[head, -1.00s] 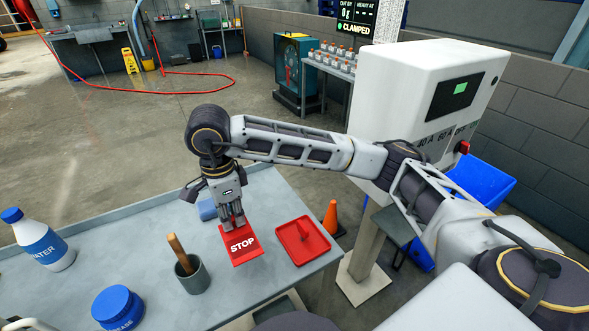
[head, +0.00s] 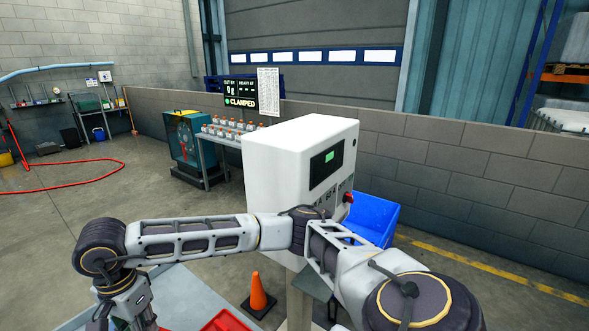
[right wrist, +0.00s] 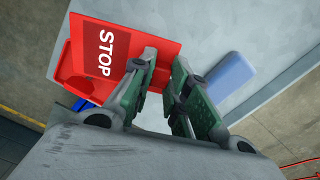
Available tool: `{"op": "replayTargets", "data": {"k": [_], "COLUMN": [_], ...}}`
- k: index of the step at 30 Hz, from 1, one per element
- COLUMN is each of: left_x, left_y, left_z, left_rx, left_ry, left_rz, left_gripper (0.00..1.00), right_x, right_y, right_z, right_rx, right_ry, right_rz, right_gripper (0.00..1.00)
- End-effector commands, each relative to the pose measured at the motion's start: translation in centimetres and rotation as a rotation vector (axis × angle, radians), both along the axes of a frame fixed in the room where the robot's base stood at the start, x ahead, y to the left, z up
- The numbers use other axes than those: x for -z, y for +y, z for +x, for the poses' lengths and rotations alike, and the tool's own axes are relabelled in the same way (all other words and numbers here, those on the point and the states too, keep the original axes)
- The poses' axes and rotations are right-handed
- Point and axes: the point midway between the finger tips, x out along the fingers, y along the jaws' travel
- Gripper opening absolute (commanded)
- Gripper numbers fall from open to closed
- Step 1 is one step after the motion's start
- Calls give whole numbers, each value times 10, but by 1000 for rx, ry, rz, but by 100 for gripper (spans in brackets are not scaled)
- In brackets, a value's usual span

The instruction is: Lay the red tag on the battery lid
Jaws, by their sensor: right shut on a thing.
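The red tag (right wrist: 115,50) with white STOP lettering shows in the right wrist view, over the grey table. My right gripper (right wrist: 165,58) is shut on it near one edge; the fingers hide where they meet it. In the head view only the upper part of this gripper (head: 128,306) shows at the bottom left, with its fingertips and the tag cut off. I cannot make out a battery lid in either view. My left gripper is not in view.
A red tray (head: 226,322) lies at the table's edge. An orange cone (head: 258,294) stands beyond it. A white cabinet (head: 284,165) with a screen stands ahead, a blue bin (head: 372,222) behind it. A blue block (right wrist: 230,73) lies on the table.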

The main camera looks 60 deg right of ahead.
Motion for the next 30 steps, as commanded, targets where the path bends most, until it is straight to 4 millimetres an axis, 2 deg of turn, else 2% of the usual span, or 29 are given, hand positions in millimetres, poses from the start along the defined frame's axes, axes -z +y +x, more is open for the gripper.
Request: {"op": "replayTargets", "data": {"k": [1,30], "left_x": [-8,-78], "left_y": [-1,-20], "left_z": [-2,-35], "left_rx": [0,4], "left_ry": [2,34], "left_rz": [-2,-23], "left_gripper": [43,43], "right_x": [-3,-3], "right_y": [-3,-54], "right_z": [1,15], "right_rx": [-29,-668], "right_ry": [2,-16], "right_rz": [1,5], "right_gripper": [0,0]}}
